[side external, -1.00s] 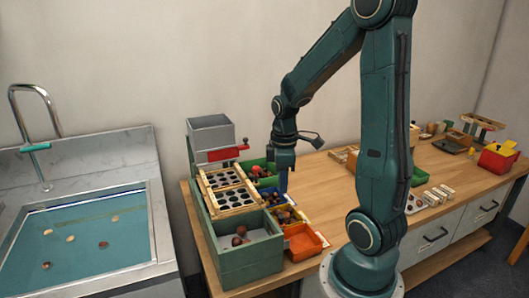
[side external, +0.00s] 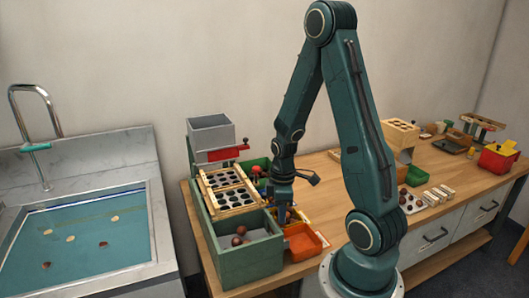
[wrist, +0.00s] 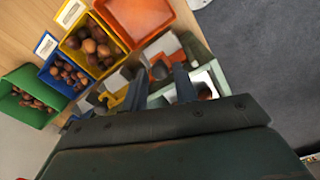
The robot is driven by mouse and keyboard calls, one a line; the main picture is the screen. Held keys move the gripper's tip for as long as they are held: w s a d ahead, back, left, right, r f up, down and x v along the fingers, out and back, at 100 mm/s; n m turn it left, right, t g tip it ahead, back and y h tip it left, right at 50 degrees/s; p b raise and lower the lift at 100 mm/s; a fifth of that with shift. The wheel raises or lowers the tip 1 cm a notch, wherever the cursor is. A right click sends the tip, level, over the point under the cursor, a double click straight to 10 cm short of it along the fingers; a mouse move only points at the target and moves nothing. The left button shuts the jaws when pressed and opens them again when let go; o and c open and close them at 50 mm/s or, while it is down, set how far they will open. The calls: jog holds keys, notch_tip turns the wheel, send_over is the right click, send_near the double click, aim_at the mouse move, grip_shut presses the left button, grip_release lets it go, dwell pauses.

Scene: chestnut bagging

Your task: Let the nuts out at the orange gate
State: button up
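The orange tray (side external: 303,243) stands empty beside the green sorter (side external: 248,260), at its near end; it also shows at the top of the wrist view (wrist: 137,15). Dark brown nuts (side external: 239,238) lie in the sorter's end compartment. The fingertips' contact with anything is unclear.
The yellow bin (wrist: 71,46), blue bin (wrist: 50,81) and green bin (wrist: 12,108) hold nuts. A grey hopper (side external: 211,134) with a red plate (side external: 228,153) stands over the holed screens (side external: 229,189). A water-filled sink (side external: 85,240) is at left.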

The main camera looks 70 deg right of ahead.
jog(key=shift+f, duration=0.25)
grip_shut()
jog(key=shift+r, duration=1.85)
grip_release()
